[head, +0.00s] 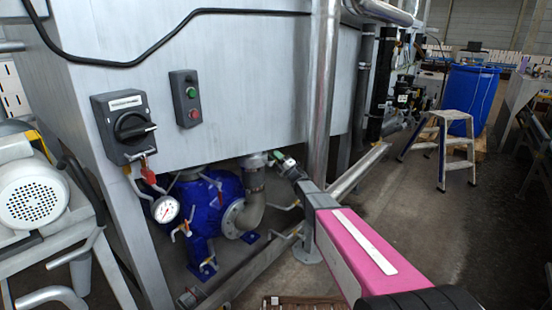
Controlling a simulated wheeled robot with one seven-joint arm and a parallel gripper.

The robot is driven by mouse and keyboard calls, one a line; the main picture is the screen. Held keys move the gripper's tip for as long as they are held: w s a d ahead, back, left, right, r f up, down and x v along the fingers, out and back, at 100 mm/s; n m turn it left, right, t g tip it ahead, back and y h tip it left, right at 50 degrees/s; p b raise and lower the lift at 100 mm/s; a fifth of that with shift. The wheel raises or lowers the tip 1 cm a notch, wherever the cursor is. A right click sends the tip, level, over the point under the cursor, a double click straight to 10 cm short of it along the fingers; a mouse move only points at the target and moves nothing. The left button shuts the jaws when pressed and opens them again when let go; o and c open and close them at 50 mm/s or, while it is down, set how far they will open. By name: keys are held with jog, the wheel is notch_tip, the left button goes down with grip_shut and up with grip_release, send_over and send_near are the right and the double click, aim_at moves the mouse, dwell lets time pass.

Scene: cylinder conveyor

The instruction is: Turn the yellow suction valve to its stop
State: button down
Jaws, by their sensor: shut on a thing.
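My gripper (279,160) is at the end of my pink and grey arm, beside the upper end of a grey pipe elbow (252,192) under the grey tank. It is shut on a small part there, which fits the suction valve's handle. The jaws and arm hide most of that part, and I cannot make out its yellow colour. The elbow joins a blue pump body (204,202) by a round flange.
A control box with a black rotary switch (133,127) and a green-and-red button box (186,98) are on the tank wall. A pressure gauge (165,209) hangs below. A vertical pipe (321,90) stands close to my arm. Floor is open at right, before a step stool (443,145).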

jog(key=c, duration=1.1)
grip_release()
jog(key=v, duration=1)
jog(key=shift+s+d+f, duration=0.15)
jog(key=shift+s+d, duration=0.05)
jog(key=shift+d, duration=0.1)
jog(key=shift+d, duration=0.1)
